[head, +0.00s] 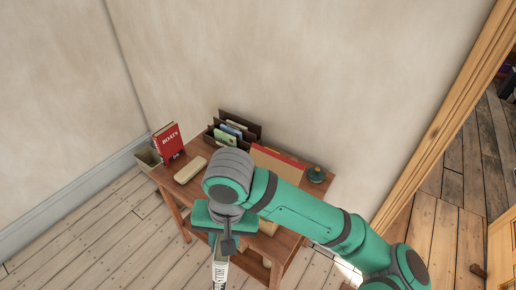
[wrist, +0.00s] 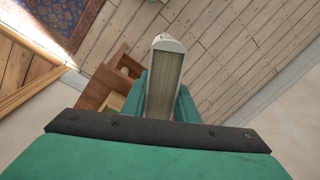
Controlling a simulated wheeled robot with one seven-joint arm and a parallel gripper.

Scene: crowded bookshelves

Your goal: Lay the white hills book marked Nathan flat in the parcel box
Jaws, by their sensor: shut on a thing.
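A white book (head: 220,273) with dark letters on its spine, partly readable as HILLS, hangs upright below my gripper (head: 222,250), in front of the table's near edge in the head view. The name Nathan cannot be read. In the wrist view the book (wrist: 165,80) shows its page edges and pale cover, pinched between the teal fingers of my gripper (wrist: 162,100). A tan panel with a red edge (head: 277,160) stands on the table behind my arm; whether it is part of the parcel box cannot be told, since my arm hides much of it.
The wooden table (head: 170,182) holds a red BOATS book (head: 168,142), a beige case (head: 190,169), a dark sorter with cards (head: 233,131) and a small dark green object (head: 316,174). Open plank floor (head: 100,235) lies left.

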